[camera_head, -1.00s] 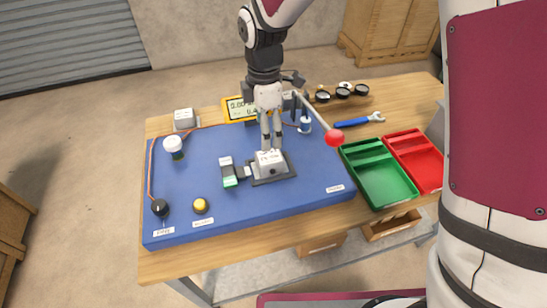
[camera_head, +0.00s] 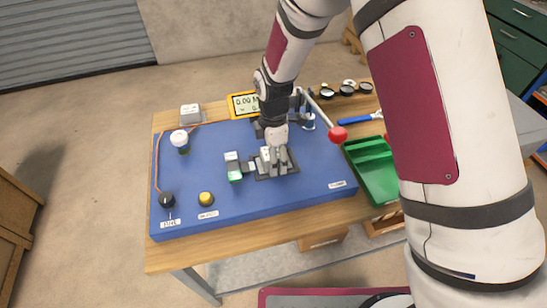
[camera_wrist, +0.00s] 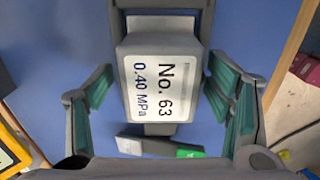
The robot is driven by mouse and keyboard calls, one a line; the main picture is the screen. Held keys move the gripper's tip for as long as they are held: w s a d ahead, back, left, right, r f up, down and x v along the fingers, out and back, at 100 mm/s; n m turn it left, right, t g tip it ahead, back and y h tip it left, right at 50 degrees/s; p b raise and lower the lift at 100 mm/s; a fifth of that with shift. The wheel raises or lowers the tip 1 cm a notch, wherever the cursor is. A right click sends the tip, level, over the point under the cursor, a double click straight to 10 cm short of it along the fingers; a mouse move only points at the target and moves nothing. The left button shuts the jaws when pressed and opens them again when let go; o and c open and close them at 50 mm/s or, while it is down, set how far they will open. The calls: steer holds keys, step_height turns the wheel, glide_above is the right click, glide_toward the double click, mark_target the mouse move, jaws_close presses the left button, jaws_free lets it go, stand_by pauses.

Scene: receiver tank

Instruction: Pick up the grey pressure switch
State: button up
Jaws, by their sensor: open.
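The grey pressure switch (camera_wrist: 160,88), a block with a white label reading "No. 63" and "0.40 MPa", sits in a dark holder (camera_head: 291,169) on the blue panel. In the wrist view it lies between the two fingers of my gripper (camera_wrist: 163,90), with gaps on both sides. The fingers have green pads and are open. In the head view my gripper (camera_head: 274,157) is down over the holder and hides much of the switch. A small grey module with a green end (camera_head: 234,168) lies just left of the holder.
A red-balled lever (camera_head: 338,134) stands close right of my gripper. A green tray (camera_head: 377,178) lies right.

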steer(key=c, duration=1.7)
steer(key=shift+r, duration=0.1)
